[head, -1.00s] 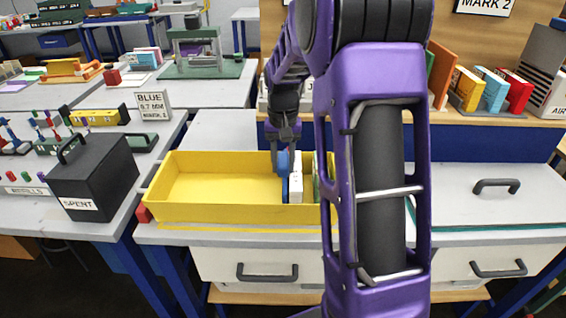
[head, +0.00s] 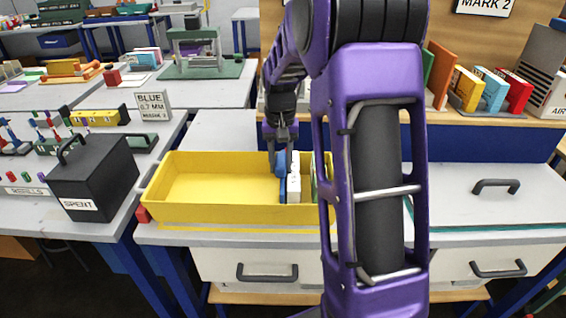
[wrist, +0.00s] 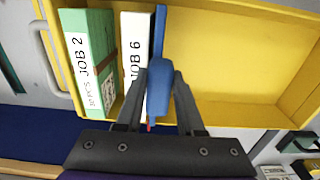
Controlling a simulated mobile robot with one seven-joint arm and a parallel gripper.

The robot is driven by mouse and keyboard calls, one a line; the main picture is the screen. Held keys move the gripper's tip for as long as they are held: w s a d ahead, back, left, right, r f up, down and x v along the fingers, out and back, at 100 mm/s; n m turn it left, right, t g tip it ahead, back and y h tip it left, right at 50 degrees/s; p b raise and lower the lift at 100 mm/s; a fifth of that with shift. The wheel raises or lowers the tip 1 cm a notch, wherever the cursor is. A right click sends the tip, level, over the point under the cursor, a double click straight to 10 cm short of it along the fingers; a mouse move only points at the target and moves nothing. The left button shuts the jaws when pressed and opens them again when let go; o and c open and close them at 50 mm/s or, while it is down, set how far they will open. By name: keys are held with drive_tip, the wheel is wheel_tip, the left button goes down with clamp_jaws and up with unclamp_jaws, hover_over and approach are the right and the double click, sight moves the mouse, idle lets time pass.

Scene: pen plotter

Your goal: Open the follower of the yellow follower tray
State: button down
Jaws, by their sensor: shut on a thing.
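The yellow follower tray (head: 225,213) stands on the bench in the head view, left of my purple arm. Its blue follower (head: 282,188) is an upright plate across the tray, right of the empty yellow floor. In the wrist view, my gripper (wrist: 159,80) is shut on the raised blue grip of the follower (wrist: 158,100), one finger on each side. In the head view my gripper (head: 281,150) reaches down to it from above. A white JOB 6 block (wrist: 134,45) stands close beside the follower, with a green JOB 2 block (wrist: 88,60) beyond it.
A black SPENT box (head: 95,178) stands on the bench left of the tray. A grey handled lid (head: 490,205) lies to the right. Drawers with dark handles (head: 267,272) are below the tray. The tray's left part is empty.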

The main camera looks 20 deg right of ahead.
drive_tip(key=w+a+p, duration=0.2)
drive_tip(key=w+a, duration=0.2)
drive_tip(key=a, duration=0.6)
drive_tip(key=w+a+p, duration=0.3)
drive_tip(key=w+a, duration=0.1)
drive_tip(key=a, duration=0.7)
drive_tip(key=shift+w+p, duration=0.35)
drive_tip(key=shift+d, duration=0.1)
drive_tip(key=c, duration=0.5)
unclamp_jaws()
drive_tip(key=shift+d, duration=0.1)
wheel_tip(320, 180, up, 18)
drive_tip(key=shift+f+p, duration=0.25)
drive_tip(key=shift+p, duration=0.75)
